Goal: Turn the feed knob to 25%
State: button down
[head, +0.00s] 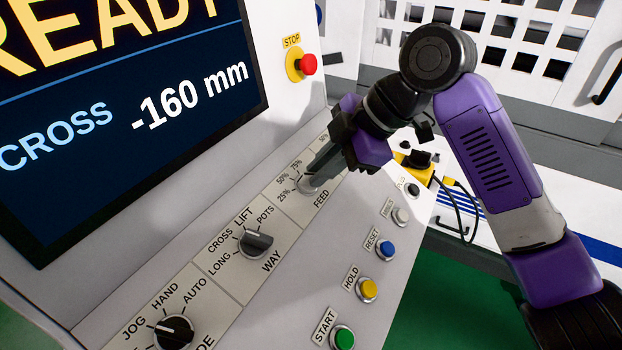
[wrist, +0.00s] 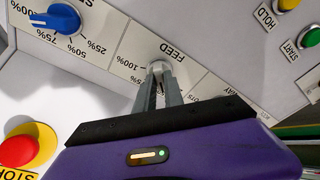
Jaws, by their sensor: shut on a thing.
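The grey feed knob (head: 307,185) sits on the sloping panel below the screen, beside its 25%, 50% and 75% marks.
The way knob (head: 256,243) and mode knob (head: 173,333) lie nearer on the panel. Reset (head: 385,248), hold (head: 367,289) and start (head: 343,337) buttons line the right edge. The screen reads CROSS -160 mm.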

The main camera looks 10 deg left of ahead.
dwell(0.3)
jog(key=n, duration=0.4)
jog(key=shift+b, duration=0.4)
jog(key=c, duration=1.3)
grip_release()
jog(key=p+v, duration=0.1)
jog(key=v, duration=0.1)
jog(key=p+v, duration=0.2)
jog(key=a+p+v, duration=0.1)
jog(key=v, duration=0.2)
jog(key=shift+s+r+p, duration=0.25)
jog(key=shift+p, duration=0.05)
